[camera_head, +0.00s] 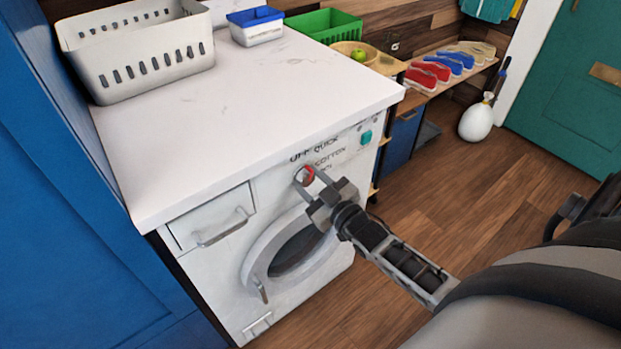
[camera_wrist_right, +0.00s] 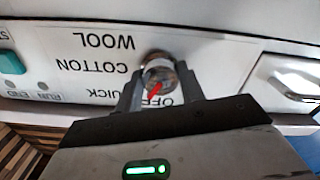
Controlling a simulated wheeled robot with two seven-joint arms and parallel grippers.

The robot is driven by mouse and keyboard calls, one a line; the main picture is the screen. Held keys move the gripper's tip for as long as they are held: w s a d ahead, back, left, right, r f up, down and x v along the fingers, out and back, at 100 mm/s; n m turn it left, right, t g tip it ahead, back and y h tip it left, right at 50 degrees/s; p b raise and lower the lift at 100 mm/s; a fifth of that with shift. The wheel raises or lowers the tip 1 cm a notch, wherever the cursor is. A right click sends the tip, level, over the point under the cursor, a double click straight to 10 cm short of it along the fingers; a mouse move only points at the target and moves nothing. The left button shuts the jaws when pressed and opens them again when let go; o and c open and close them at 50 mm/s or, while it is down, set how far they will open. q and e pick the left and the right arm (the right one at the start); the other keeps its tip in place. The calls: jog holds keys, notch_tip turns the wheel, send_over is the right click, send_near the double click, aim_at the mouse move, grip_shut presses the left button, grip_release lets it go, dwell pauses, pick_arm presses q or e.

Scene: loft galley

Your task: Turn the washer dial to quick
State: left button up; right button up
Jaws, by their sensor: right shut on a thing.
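The washer (camera_head: 215,285) stands under a white worktop. Its dial (camera_head: 304,176) is a small round knob with a red pointer mark, on the upper front panel. My right gripper (camera_head: 312,181) reaches in from the right and is shut on the dial. In the right wrist view, which shows the panel upside down, the fingers flank the dial (camera_wrist_right: 158,72). There the red pointer slants down and left, toward the side with OFF and QUICK; the exact setting is hard to tell. OFF is partly covered by a finger. COTTON and WOOL also show. My left gripper is out of view.
The detergent drawer handle (camera_head: 222,228) and the round door (camera_head: 262,266) are close to the dial. A teal button (camera_head: 366,137) is on the panel's right. A white basket (camera_head: 140,55) stands on the worktop. The wooden floor at right is mostly clear.

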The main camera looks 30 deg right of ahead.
jog(key=shift+m+p, duration=0.3)
jog(key=shift+m, duration=1.3)
jog(key=o, duration=1)
jog(key=shift+c, duration=0.2)
jog(key=s+d, duration=0.1)
jog(key=s, duration=1.5)
jog(key=shift+d, duration=0.1)
